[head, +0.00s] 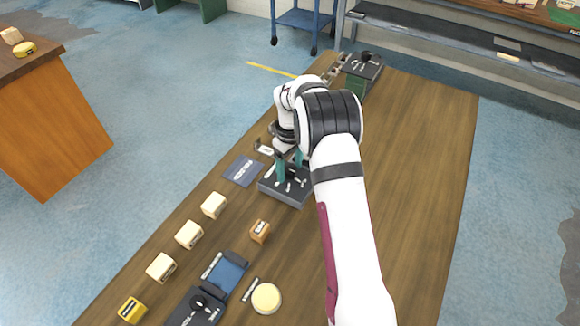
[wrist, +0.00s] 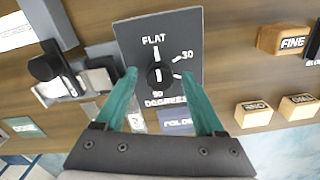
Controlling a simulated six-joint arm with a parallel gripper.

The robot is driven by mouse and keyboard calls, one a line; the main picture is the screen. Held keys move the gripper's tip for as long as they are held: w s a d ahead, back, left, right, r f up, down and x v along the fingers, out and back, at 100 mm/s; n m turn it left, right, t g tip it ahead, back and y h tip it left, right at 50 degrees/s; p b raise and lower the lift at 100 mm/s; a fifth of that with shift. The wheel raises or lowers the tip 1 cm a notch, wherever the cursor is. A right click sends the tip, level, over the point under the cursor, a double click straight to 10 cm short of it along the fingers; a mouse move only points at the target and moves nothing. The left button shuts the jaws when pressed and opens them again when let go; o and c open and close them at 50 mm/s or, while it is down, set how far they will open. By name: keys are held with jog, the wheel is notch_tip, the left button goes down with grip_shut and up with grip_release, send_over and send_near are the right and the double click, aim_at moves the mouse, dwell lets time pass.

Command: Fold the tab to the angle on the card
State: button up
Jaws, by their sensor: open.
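A dark box with a dial face stands under my gripper; in the wrist view its face (wrist: 185,28) reads FLAT, 30, what looks like 90, and DEGREES. A round black knob (wrist: 160,76) sits in its middle, with a white pointer mark toward FLAT. In the head view the box (head: 293,198) is partly hidden by my arm. My gripper (wrist: 159,76) is open, its green fingers on either side of the knob; I cannot tell whether they touch it. It shows in the head view too (head: 289,168). I cannot make out the tab or an angle card for certain.
A blue labelled plate (head: 243,170) lies left of the box. Several cream blocks (head: 189,234) and a wooden block (head: 260,231) stand nearer. A blue-and-black device (head: 228,270) and a round cream disc (head: 266,298) are at the front. The bench's right side is clear.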

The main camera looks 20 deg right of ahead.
jog(key=shift+f, duration=0.2)
grip_shut()
